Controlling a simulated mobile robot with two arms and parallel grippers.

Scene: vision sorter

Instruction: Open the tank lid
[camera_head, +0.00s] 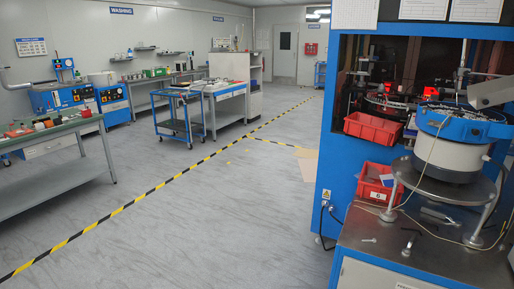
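I cannot make out a tank lid for certain. Blue and white washing equipment (52,103) stands at the far left wall below a washing sign (121,10). A second blue cabinet with dials (113,103) stands beside it. Any lid on them is too small to tell open from shut. Neither of my grippers shows in the head view.
A blue sorter machine (345,160) with a round bowl feeder (455,145) and red bins (372,128) fills the right. A green-topped bench (50,133) with bottles is at left. A blue cart (180,125) stands mid-room. The grey floor (215,215) between is clear, crossed by yellow-black tape.

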